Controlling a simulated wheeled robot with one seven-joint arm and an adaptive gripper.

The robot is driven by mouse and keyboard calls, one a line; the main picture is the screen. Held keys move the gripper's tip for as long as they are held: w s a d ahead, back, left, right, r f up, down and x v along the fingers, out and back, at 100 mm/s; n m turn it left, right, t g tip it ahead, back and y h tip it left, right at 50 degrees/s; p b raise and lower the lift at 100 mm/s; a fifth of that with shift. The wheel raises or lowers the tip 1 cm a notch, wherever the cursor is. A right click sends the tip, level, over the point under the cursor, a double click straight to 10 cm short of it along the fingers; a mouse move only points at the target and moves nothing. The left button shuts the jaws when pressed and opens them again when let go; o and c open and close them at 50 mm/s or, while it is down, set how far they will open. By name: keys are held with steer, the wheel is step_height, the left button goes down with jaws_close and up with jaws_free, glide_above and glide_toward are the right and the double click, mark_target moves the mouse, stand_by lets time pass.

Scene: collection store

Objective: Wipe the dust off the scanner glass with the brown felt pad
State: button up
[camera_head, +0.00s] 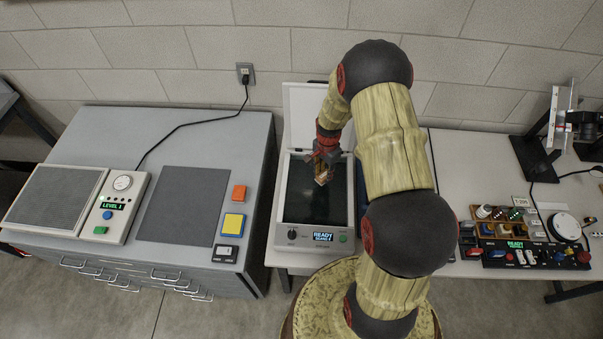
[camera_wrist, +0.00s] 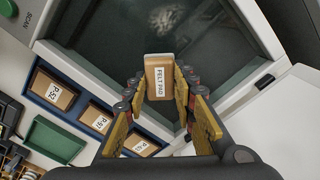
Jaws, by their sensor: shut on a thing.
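The flatbed scanner (camera_head: 284,240) stands on a table with its pale lid (camera_head: 303,110) raised at the back. Its dark scanner glass (camera_head: 305,205) is exposed, and in the wrist view the glass (camera_wrist: 110,40) carries a greyish dusty patch (camera_wrist: 195,16). My gripper (camera_head: 323,165) is over the right back part of the glass. In the wrist view my gripper (camera_wrist: 161,82) is shut on the brown felt pad (camera_wrist: 158,82), labelled "FELT PAD" and pale on its top end. The pad points toward the glass; I cannot tell whether it touches.
A blue tray with labelled brown boxes (camera_wrist: 97,118) and a green tray (camera_wrist: 52,139) lie beside the scanner. A grey cabinet (camera_head: 200,125) with a level device (camera_head: 122,207) stands left. Small items and a control panel (camera_head: 515,254) fill the right table.

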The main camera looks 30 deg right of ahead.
steer(key=shift+r+p, duration=0.9)
steer(key=shift+r, duration=1.1)
steer(key=shift+d, duration=0.1)
